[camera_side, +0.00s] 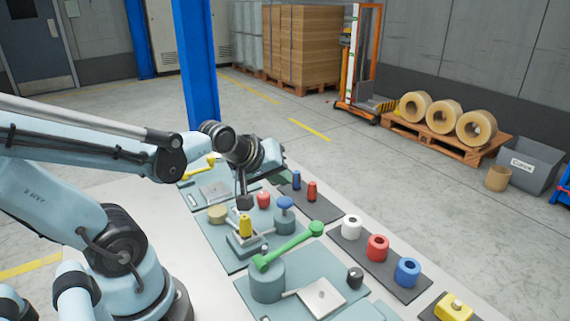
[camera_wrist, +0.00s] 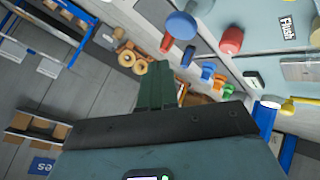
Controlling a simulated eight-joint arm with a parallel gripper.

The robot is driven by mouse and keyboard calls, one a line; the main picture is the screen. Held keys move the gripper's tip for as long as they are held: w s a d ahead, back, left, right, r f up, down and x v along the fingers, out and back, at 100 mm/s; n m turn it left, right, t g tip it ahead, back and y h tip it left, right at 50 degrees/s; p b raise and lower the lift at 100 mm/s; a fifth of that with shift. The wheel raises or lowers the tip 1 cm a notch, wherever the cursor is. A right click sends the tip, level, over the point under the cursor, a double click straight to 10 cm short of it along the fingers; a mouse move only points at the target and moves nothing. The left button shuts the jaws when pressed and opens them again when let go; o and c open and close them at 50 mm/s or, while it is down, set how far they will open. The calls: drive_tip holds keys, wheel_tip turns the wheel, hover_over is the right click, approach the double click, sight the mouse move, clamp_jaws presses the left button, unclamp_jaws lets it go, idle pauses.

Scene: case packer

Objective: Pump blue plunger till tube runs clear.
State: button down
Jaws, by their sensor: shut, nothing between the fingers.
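A blue mushroom-shaped plunger (camera_side: 285,204) stands up from the teal panel on the bench in the side view. It also shows at the top of the wrist view (camera_wrist: 182,25).
A red knob (camera_side: 263,199), a black block (camera_side: 244,202) and a yellow knob (camera_side: 245,226) stand close to the plunger. A green lever (camera_side: 290,246) lies in front. Several coloured rings and pegs sit on dark mats at right. A "Flush" label (camera_wrist: 287,27) shows on the panel.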

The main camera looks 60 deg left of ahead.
drive_tip(key=shift+r, duration=1.45)
drive_tip(key=s+d+f+m+g+h, duration=0.2)
drive_tip(key=d+m, duration=0.5)
drive_tip(key=m, duration=0.4)
drive_tip(key=shift+s+d, duration=0.25)
drive_tip(key=shift+s, duration=0.55)
drive_tip(key=c, duration=1.8)
unclamp_jaws()
